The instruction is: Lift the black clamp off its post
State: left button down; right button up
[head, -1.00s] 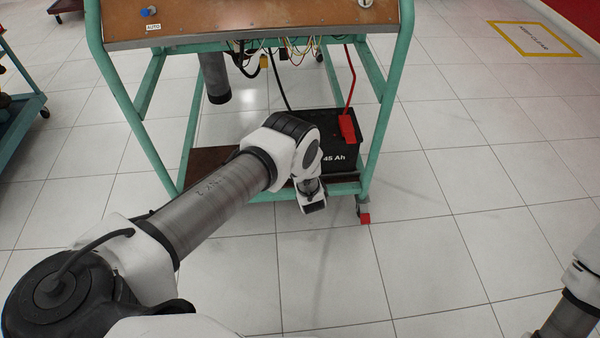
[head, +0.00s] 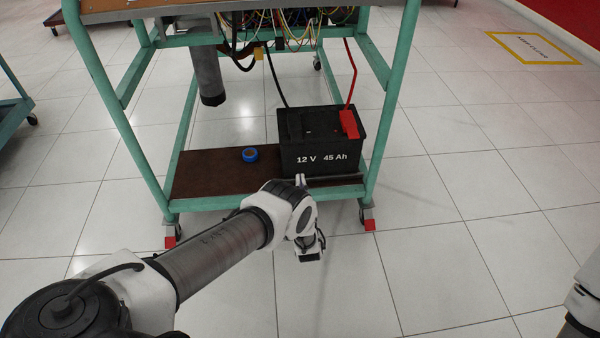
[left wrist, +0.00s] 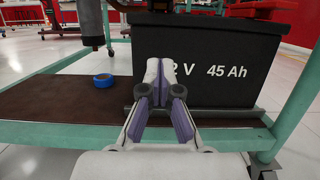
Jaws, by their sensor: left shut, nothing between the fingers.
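The black battery (head: 320,143) marked 12 V 45 Ah stands on the lower shelf of the green trainer frame. A black cable (head: 278,80) runs down to its top left. The black clamp at that cable's end is hard to make out against the black battery. A red clamp (head: 349,124) with a red cable sits at the battery's top right. My left gripper (head: 300,180) is shut and empty, low in front of the battery.
A blue tape roll (head: 250,154) lies on the brown shelf (head: 210,175), left of the battery. Green frame legs (head: 385,120) stand on both sides. A grey cylinder (head: 208,75) and loose wires hang above. The tiled floor in front is clear.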

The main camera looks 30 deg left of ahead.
aim_at(295, 129)
pick_arm(q)
jog(key=b+x, duration=0.1)
jog(key=x, duration=0.2)
jog(key=b+x, duration=0.2)
jog(key=x, duration=0.2)
jog(key=shift+w+a+f, duration=0.2)
jog(key=shift+w, duration=0.05)
jog(key=r, duration=0.4)
jog(key=shift+w+a+r+p, duration=0.2)
jog(key=shift+w+r+p, duration=0.1)
jog(key=shift+w, duration=0.05)
jog(key=shift+r, duration=0.1)
